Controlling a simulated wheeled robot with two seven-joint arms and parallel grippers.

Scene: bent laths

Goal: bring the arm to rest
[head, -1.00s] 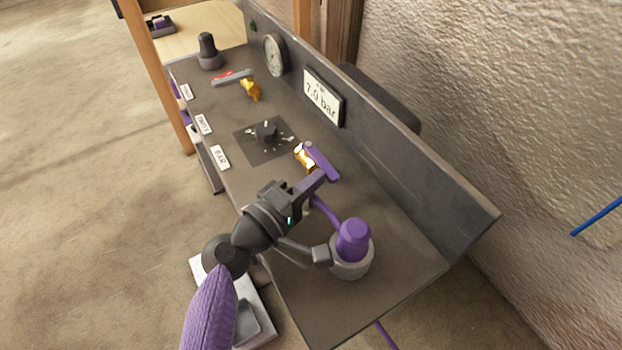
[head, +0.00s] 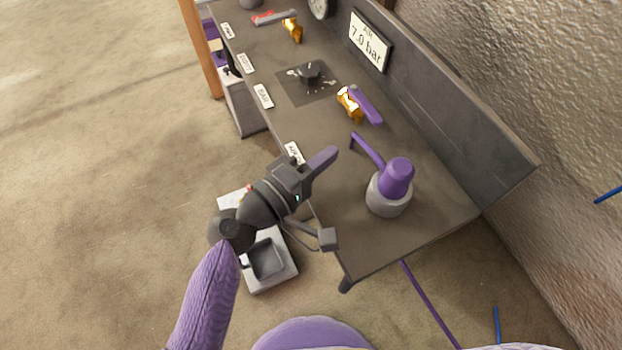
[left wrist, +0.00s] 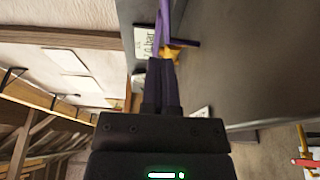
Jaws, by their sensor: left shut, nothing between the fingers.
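My left gripper (head: 326,158) is shut and empty above the near edge of the grey bench (head: 400,235). Its arm comes in from the lower left. In the left wrist view its dark fingers (left wrist: 163,82) lie together. A brass valve (head: 350,104) with a purple lever (head: 366,104) sits on the bench beyond the fingertips, apart from them in the head view. In the wrist view the purple lever (left wrist: 164,25) and brass valve (left wrist: 174,52) appear just past the fingertips. My right gripper is not in view.
A purple-topped grey cylinder (head: 389,196) with a thin purple handle stands right of my gripper. A black dial (head: 309,72), a second brass valve (head: 292,29) and a 7.0 bar sign (head: 369,42) are further back. A grey tray (head: 267,258) is below the arm. Floor at left is clear.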

